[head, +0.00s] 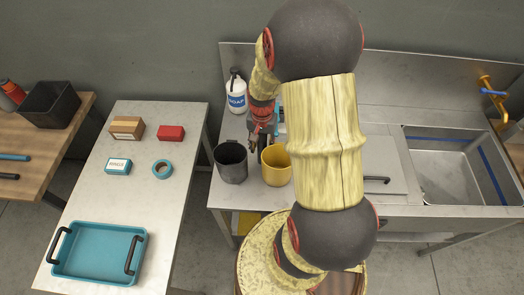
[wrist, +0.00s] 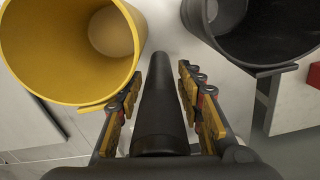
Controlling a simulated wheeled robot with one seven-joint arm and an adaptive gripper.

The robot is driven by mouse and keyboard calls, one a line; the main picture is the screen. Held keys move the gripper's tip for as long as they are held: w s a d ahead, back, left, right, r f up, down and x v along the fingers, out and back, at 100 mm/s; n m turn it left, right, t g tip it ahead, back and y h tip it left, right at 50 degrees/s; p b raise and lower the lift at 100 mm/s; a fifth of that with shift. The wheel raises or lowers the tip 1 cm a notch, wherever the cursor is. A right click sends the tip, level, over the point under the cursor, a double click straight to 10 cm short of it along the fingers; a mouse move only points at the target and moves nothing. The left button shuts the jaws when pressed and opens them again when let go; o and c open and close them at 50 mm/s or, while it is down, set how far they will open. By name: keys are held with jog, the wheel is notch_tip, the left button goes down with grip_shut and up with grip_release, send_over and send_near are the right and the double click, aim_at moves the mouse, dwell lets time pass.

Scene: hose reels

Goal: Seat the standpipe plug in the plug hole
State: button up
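My gripper (head: 262,138) is above the counter at the left of the sink, by the rear of two round containers. In the wrist view its fingers (wrist: 168,100) are closed in on both sides of a long dark tube, which I take for the standpipe plug (wrist: 160,105). The tube points away from my palm, and its far end is between the two containers. The sink basin (head: 440,165) is at the right in the head view, with a blue stripe on its walls. The plug hole does not show clearly in either view.
A yellow container (head: 276,170) and a dark grey one (head: 231,165) stand close to my gripper. A soap bottle (head: 236,98) stands behind them. A brass tap (head: 489,92) rises behind the sink. My arm hides the middle of the counter. A side table (head: 120,195) holds a teal tray (head: 98,278).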

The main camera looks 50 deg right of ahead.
grip_shut()
dwell(0.5)
notch_tip(320, 180, up, 10)
jog(key=shift+r+p, duration=0.15)
jog(key=shift+p, duration=0.75)
